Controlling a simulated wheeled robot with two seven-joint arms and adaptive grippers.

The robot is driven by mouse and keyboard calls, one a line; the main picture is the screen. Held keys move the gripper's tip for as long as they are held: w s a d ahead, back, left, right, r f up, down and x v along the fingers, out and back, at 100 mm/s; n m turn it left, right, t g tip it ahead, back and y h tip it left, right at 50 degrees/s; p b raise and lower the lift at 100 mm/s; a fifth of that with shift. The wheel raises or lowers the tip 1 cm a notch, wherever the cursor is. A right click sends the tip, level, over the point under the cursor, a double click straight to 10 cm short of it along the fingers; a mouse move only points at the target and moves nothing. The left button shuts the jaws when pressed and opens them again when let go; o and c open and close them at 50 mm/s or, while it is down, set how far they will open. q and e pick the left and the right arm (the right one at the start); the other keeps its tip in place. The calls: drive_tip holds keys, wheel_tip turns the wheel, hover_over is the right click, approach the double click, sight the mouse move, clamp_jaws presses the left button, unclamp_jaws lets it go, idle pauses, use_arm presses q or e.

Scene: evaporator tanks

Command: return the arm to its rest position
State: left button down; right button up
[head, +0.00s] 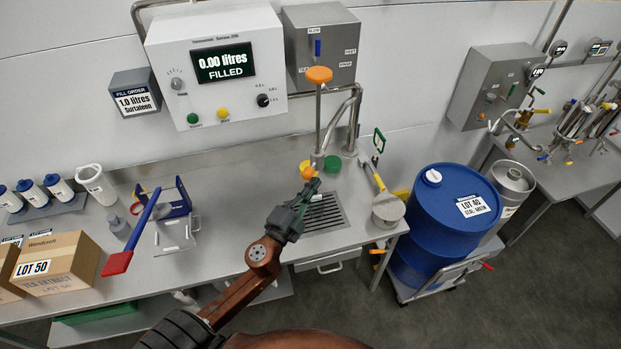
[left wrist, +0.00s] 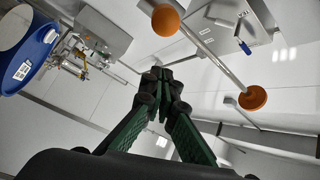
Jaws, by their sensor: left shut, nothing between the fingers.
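My left arm reaches in from the bottom of the head view over the steel bench. In the left wrist view the fingertips look clear of both orange knobs (left wrist: 165,21). My right gripper is not in view.
The steel bench (head: 240,172) holds a drain grate (head: 323,212), a blue stand (head: 172,200) and a box (head: 55,262). A tall pipe with an orange top knob (head: 319,75) rises behind the gripper. A blue drum (head: 440,225) stands right of the bench. The control panel (head: 220,65) reads 0.00 litres.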

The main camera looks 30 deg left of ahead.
use_arm(q)
drive_tip(key=s+a+f+n+g+y+b, duration=0.1)
drive_tip(key=s+a+f+n+g+y, duration=0.25)
drive_tip(key=s+a+f+n, duration=0.3)
drive_tip(key=s+a+f+n+g+y, duration=0.2)
drive_tip(key=s+a+f+n+g, duration=0.25)
drive_tip(key=s+f, duration=0.4)
drive_tip(key=s+d+f+n+g+h, duration=0.1)
drive_tip(key=s+d+f+g+h, duration=0.3)
drive_tip(key=s+f, duration=0.4)
drive_tip(key=s+d+f+g+h, duration=0.1)
drive_tip(key=s+d+f+g, duration=0.3)
drive_tip(key=s+d+f, duration=0.35)
wheel_tip(320, 180, down, 29)
drive_tip(key=s+g, duration=0.2)
drive_tip(key=s+f+m+g, duration=0.1)
drive_tip(key=s+f, duration=1.7)
drive_tip(key=s, duration=0.2)
drive_tip(key=shift+s+d+f+h, duration=0.25)
drive_tip(key=shift+f+h, duration=0.1)
drive_tip(key=shift+h, duration=0.1)
